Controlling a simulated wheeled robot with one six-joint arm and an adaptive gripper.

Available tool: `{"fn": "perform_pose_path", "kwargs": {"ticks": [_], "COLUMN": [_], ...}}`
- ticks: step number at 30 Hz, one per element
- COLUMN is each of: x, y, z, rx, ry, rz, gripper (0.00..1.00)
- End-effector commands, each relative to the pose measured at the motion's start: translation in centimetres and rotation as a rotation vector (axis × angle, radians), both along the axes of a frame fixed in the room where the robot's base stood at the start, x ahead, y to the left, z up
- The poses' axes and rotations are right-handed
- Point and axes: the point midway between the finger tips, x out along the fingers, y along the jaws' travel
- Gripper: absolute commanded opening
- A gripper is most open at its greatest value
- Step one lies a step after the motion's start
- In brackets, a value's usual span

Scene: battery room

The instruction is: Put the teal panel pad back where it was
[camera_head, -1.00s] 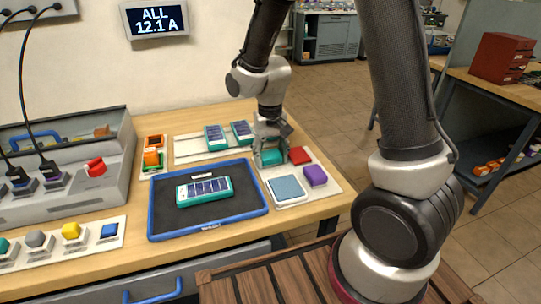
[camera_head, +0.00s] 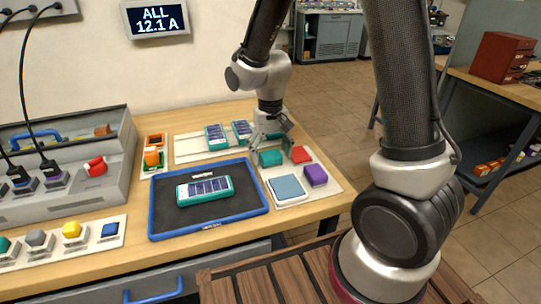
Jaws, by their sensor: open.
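The teal panel pad (camera_head: 271,159) is a small teal block at the back left of a white board (camera_head: 328,188) on the right of the bench. A red pad (camera_head: 301,155), a purple pad (camera_head: 316,175) and a larger light-blue square pad (camera_head: 287,188) share that board. My gripper (camera_head: 271,153) is right over the teal pad, pointing down, with its fingers spread to either side of it. It is open and holds nothing. The wrist and fingers hide part of the pad's back side, and I cannot tell whether a finger touches it.
A blue-rimmed dark tray (camera_head: 160,225) left of the board holds a teal device (camera_head: 204,190). Two similar devices stand on a white strip (camera_head: 190,155) behind it. An orange block (camera_head: 152,157) and a grey panel with a red knob (camera_head: 96,167) are further left.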

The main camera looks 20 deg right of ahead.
Motion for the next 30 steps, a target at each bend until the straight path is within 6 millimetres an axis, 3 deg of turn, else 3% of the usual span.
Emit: {"fn": "perform_pose_path", "kwargs": {"ticks": [6,12,22,26,30], "x": [0.1,0.1,-0.1,-1.5,-5.6], "y": [0.0,0.0,-0.2,-2.4,-6.9], "z": [5.1,8.9,11.0,13.3,17.4], "rx": [0.003,0.001,0.002,0.016,0.035], "ry": [-0.007,-0.004,-0.004,-0.045,-0.138], "rz": [0.0,0.0,-0.001,-0.005,-0.01], "gripper": [0.78,0.78,0.78,0.78,0.78]}}
